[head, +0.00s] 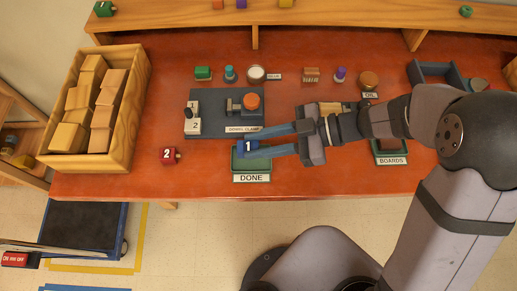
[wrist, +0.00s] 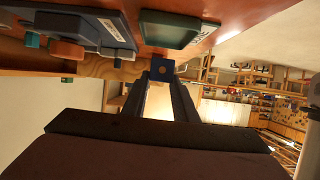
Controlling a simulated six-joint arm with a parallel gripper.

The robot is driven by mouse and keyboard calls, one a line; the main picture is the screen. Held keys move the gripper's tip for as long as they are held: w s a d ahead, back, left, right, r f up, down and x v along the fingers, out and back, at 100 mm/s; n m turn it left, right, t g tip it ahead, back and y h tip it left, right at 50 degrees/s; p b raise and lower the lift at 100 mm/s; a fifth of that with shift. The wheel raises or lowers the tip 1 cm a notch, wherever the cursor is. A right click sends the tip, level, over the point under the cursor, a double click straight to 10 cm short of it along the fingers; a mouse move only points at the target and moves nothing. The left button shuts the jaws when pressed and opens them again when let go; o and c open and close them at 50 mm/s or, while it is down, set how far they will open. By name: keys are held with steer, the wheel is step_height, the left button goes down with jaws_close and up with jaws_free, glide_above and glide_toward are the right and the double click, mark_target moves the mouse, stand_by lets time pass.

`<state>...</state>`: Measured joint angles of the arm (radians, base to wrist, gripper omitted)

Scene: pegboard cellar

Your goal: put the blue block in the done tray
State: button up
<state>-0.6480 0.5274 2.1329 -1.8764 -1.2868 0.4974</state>
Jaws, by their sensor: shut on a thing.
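The blue block (head: 249,146), marked 1, is between the two blue-grey fingers of my gripper (head: 246,148), which is shut on it. The block also shows between the fingertips in the wrist view (wrist: 162,69). The green done tray (head: 240,163) is at the table's front edge, with a DONE label in front. In the head view the block and fingers overlap the tray's back part. In the wrist view the tray (wrist: 175,30) appears apart from the block. The visible part of the tray looks empty; the fingers hide some of it.
A red block (head: 168,155) marked 2 sits left of the tray. A wooden crate (head: 136,105) of blocks stands at the left. A boards tray (head: 390,159) lies to the right. Small items line the back.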

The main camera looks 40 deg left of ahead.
steer(key=shift+f, duration=2.05)
steer(key=o, duration=1.1)
steer(key=shift+f, duration=0.1)
steer(key=shift+r, duration=0.2)
steer(key=b+v, duration=0.1)
steer(key=v, duration=1.1)
